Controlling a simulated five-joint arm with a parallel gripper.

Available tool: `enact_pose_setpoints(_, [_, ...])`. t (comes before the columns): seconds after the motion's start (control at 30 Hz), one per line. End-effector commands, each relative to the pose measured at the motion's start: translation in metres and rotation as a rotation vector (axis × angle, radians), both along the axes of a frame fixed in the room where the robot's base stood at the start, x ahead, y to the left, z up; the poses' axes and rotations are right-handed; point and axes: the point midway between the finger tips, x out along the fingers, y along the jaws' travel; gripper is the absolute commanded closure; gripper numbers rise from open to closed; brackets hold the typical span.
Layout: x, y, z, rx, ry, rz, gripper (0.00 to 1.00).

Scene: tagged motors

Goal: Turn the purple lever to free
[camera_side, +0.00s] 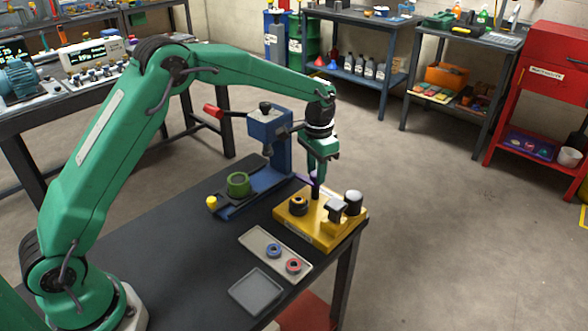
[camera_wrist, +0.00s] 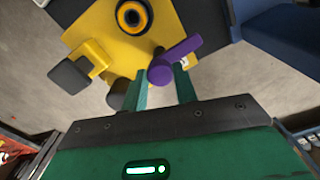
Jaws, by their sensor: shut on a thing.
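The purple lever (camera_side: 304,179) stands at the back of the yellow block (camera_side: 326,239), on the work table. In the wrist view the purple lever (camera_wrist: 180,60) has a round hub, and its arm points up and to the right. My gripper (camera_side: 317,176) points down over the lever from above. In the wrist view my gripper's green fingers (camera_wrist: 164,73) are shut on the lever at its hub. The wrist view also shows the yellow block (camera_wrist: 95,22) beyond the lever. Any marking for free is too small or hidden to read.
A black ring part (camera_side: 298,205) and a grey-capped post (camera_side: 353,201) stand on the yellow block. A blue press (camera_side: 266,132) with a red handle stands behind, with a green ring (camera_side: 238,184) on its base. A tray (camera_side: 259,243) holds blue and red rings. The table's left front is clear.

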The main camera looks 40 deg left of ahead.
Motion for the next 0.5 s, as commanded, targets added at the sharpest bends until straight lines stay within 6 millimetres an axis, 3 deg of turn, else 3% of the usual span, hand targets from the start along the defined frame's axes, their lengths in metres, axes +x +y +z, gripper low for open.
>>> enact_pose_setpoints(0.5, [0.0001, 0.0001, 0.002, 0.0, -0.001, -0.102, 0.94])
